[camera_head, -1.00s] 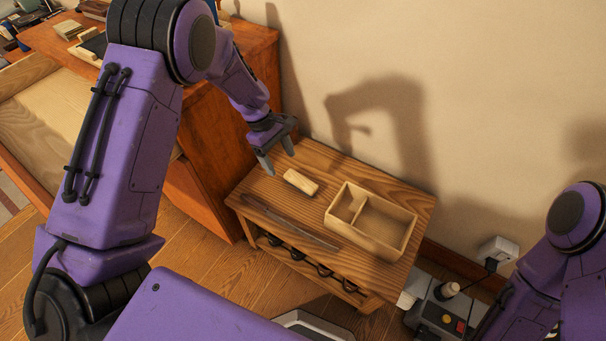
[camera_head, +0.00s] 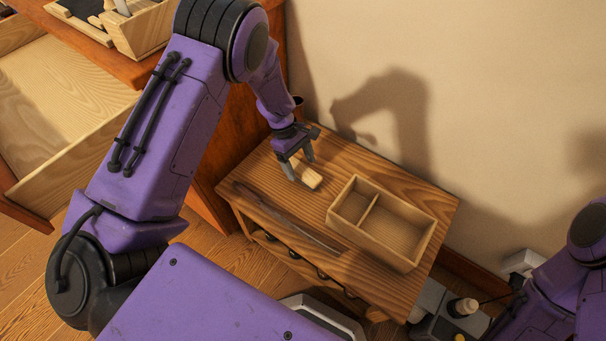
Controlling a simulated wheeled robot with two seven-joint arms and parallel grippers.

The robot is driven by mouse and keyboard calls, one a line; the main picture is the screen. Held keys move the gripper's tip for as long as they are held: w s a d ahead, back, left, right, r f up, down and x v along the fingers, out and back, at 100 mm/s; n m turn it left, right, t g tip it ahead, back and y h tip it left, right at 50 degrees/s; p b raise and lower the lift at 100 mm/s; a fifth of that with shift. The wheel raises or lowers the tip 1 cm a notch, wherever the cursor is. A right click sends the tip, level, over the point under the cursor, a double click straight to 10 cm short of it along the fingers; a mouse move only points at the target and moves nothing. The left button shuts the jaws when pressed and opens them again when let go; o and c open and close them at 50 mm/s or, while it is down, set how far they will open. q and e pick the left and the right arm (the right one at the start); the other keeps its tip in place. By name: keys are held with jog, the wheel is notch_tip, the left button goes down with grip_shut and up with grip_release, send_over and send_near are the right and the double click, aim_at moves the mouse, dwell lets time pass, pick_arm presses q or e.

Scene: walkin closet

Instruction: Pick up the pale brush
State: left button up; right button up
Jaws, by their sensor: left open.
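The pale brush (camera_head: 308,175) is a small light-wood block lying on the wooden side table (camera_head: 290,220), left of the divided box. My left gripper (camera_head: 301,171) is open and low over the table, its fingers at the brush's left end. The fingers hide part of the brush, and I cannot tell whether they touch it. Part of my right arm (camera_head: 560,290) shows at the lower right; its gripper is out of view.
A pale two-compartment wooden box (camera_head: 385,222) stands right of the brush, seemingly empty. A long thin dark item (camera_head: 290,222) lies along the table's front. An orange-brown cabinet (camera_head: 235,140) with an open drawer (camera_head: 60,110) stands left. The wall is behind.

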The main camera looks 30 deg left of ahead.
aim_at(302, 169)
pick_arm(q)
jog(key=shift+x, duration=1.7)
jog(key=shift+f, duration=0.15)
jog(key=c, duration=1.1)
